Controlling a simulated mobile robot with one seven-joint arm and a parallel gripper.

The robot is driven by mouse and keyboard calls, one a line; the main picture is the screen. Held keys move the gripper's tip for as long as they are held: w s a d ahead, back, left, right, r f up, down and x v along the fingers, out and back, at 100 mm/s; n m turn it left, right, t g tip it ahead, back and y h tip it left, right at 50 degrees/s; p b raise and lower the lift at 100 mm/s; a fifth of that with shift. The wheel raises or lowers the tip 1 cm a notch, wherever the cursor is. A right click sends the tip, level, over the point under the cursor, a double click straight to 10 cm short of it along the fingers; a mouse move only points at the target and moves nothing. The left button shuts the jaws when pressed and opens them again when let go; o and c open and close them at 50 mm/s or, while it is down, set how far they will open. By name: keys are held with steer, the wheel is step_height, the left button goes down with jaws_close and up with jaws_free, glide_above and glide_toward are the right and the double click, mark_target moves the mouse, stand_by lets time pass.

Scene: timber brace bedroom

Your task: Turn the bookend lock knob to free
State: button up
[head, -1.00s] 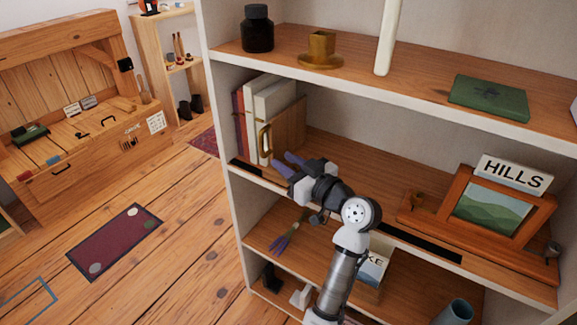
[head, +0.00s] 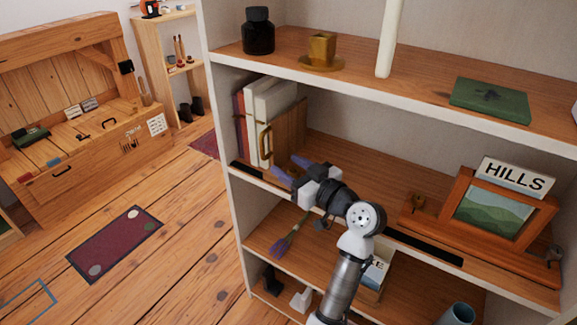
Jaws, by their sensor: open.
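The bookend is a wooden board (head: 290,124) with an upright brass handle (head: 265,143), standing against the right side of a row of books on the middle shelf. My gripper (head: 289,167) is open just in front of and below the bookend, its two purple fingers pointing toward its foot. A small brownish patch shows between and behind the fingers. I cannot tell whether it is the lock knob, and no knob is clearly visible. I cannot tell whether the fingers touch anything.
White and dark red books (head: 262,110) stand left of the bookend. A black slotted strip (head: 425,247) runs along the shelf's front edge. The shelf between is clear. A shelf (head: 440,112) lies above.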

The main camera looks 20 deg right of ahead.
steer(key=b+v, duration=0.1)
steer(key=v, duration=1.2)
steer(key=shift+a, duration=0.1)
steer(key=s+a+m+t+h+p, duration=0.1)
steer(key=a+m+t+h+p, duration=0.1)
steer(key=a+m+h+p, duration=0.5)
steer(key=shift+n+h, duration=0.5)
steer(key=shift+n, duration=0.4)
steer(key=w, duration=0.4)
steer(key=w+d+b, duration=0.1)
steer(key=w, duration=0.3)
steer(key=w+d, duration=0.1)
steer(key=w, duration=0.3)
steer(key=shift+w+d, duration=0.15)
steer(key=shift+w, duration=0.65)
